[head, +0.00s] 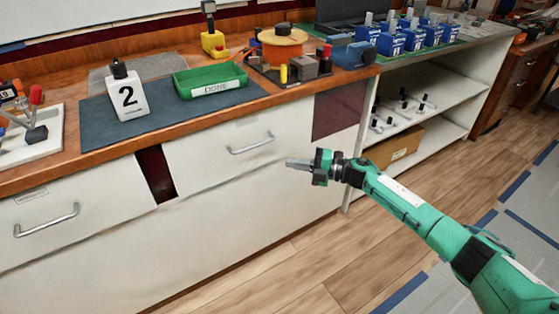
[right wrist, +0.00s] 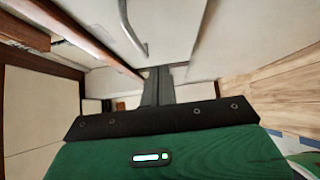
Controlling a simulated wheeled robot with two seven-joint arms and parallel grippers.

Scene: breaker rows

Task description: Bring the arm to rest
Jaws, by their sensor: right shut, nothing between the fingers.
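My right arm, green with black joints, reaches in from the lower right in the head view. Its gripper (head: 298,164) is shut and empty, pointing left in front of the white drawer fronts, below the counter edge. In the right wrist view the dark fingers (right wrist: 158,87) are together with nothing between them. My left gripper is not in the head view.
A drawer handle (head: 251,145) is left of the gripper. Open shelves (head: 437,108) stand right. The wooden floor (head: 330,262) is clear.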

